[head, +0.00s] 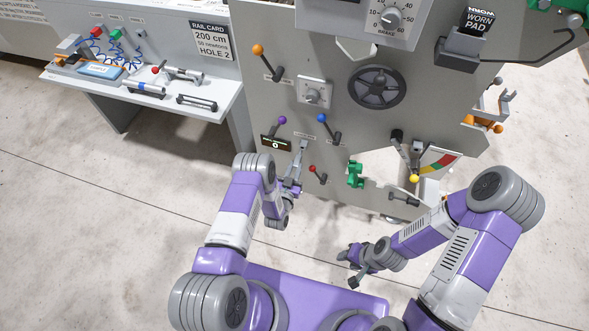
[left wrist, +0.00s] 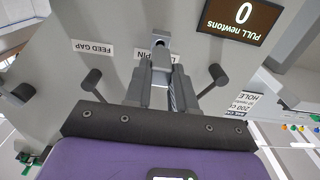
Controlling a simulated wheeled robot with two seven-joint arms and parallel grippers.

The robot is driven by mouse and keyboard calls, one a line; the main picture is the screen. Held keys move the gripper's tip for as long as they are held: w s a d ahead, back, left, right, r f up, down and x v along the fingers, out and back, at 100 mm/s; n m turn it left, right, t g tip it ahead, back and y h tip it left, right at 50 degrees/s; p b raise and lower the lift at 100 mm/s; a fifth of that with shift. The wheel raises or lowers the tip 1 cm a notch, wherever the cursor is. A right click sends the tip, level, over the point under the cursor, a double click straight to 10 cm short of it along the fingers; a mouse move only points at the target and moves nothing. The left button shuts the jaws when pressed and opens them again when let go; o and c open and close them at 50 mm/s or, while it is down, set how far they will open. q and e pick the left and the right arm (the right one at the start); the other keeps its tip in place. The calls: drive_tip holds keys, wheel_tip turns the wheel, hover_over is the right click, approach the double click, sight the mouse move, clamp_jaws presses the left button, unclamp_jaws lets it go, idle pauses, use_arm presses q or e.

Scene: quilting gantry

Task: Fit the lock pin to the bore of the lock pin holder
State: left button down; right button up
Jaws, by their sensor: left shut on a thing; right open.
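My left gripper (head: 291,186) is at the front of the grey machine panel, just below a small label. In the left wrist view its two grey fingers (left wrist: 160,88) are shut on a slim grey piece, which looks like the lock pin; the fingers hide most of it. A grey block that looks like the lock pin holder (left wrist: 160,42) stands out from the panel beyond the fingertips, beside a partly covered label ending in "PIN". It also shows in the head view (head: 303,146). I cannot tell whether the pin is in the bore. My right gripper (head: 352,268) is open and empty, low in front of the panel.
A pull display (left wrist: 237,18) reads 0. Purple (head: 282,120), blue (head: 321,118) and red (head: 312,168) knobbed levers surround the left gripper. A green part (head: 355,174) sits right of them. A side bench (head: 160,100) with tools stands at the left. The floor between is clear.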

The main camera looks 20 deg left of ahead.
use_arm(q)
drive_tip(key=shift+w, duration=1.8)
drive_tip(key=c, duration=0.9)
unclamp_jaws()
drive_tip(key=shift+o, duration=0.2)
drive_tip(key=shift+s, duration=0.1)
drive_tip(key=s+p, duration=0.2)
drive_tip(key=s, duration=0.5)
drive_tip(key=shift+s+a+p, duration=0.1)
drive_tip(key=shift+s+p, duration=0.1)
drive_tip(key=shift+p, duration=0.15)
